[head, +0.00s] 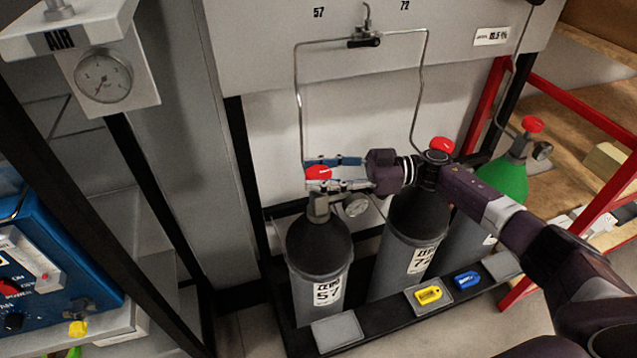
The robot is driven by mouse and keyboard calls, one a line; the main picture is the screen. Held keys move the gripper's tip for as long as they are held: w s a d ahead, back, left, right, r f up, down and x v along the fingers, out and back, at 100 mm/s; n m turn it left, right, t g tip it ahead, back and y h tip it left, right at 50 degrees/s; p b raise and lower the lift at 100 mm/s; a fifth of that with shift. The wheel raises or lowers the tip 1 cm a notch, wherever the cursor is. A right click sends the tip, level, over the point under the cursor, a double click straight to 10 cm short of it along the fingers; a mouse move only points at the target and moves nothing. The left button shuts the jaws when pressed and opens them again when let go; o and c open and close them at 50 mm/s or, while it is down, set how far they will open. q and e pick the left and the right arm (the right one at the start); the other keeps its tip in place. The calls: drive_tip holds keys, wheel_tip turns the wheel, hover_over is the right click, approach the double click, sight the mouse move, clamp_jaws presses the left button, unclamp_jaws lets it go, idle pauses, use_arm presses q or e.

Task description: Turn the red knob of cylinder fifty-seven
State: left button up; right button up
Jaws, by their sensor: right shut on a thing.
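Cylinder 57 (322,257) stands upright in the rack, grey with a black shoulder and a label reading 57. Its red knob (318,173) sits on top of the valve. My right gripper (322,174) comes in from the right, with its fingers on either side of the red knob, shut on it. A small gauge (356,206) sits on the valve just below the fingers. My left gripper is not in view.
Cylinder 72 (417,212) with a red knob (442,145) stands to the right, partly behind my right arm. A green-topped cylinder (503,179) is further right. Yellow (429,294) and blue (467,280) tags lie on the rack's front ledge. Thin pipes run above.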

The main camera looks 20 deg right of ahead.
drive_tip(key=shift+g, duration=0.3)
drive_tip(key=o, duration=1.2)
drive_tip(key=v, duration=1.2)
drive_tip(key=shift+f, duration=0.15)
